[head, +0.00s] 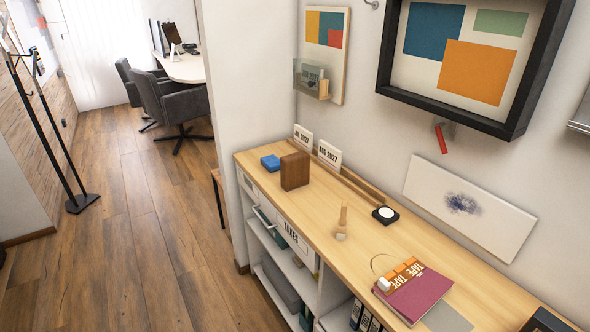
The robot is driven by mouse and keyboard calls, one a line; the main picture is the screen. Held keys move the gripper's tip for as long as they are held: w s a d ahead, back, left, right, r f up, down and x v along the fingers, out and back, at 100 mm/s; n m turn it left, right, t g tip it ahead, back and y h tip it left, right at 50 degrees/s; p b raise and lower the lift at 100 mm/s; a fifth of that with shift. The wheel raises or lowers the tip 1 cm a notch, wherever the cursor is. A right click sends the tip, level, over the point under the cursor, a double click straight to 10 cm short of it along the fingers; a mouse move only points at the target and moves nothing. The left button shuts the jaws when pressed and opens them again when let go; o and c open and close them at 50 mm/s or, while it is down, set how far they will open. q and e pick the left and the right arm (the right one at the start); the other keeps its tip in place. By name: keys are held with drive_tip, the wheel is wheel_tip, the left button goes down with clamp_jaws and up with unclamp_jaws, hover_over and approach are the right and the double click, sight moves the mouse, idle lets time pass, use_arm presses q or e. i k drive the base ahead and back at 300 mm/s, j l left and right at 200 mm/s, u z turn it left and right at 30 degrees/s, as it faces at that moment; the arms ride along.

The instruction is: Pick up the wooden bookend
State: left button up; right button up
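The wooden bookend looks to be the dark brown upright block (295,171) near the far left end of the light wood counter (390,262). It stands beside a small blue item (270,162) and in front of white calendar cards (329,154). Its front and one side show; nothing covers them. Neither of my grippers is in view.
On the counter are a small wooden stamp (342,222), a round black-rimmed dish (385,214) and a magenta folder (414,293) with orange tape boxes (402,273). Shelves (284,258) lie below.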

sight(294, 168)
drive_tip(key=j+z, duration=0.1)
drive_tip(key=z, duration=0.65)
drive_tip(key=i+j+z, duration=0.1)
drive_tip(key=j+z, duration=0.65)
drive_tip(key=k+j+z, duration=0.1)
drive_tip(key=j+z, duration=0.2)
drive_tip(key=j, duration=0.75)
drive_tip(key=k+j, duration=0.1)
drive_tip(key=j, duration=1.3)
drive_tip(key=k+z, duration=0.05)
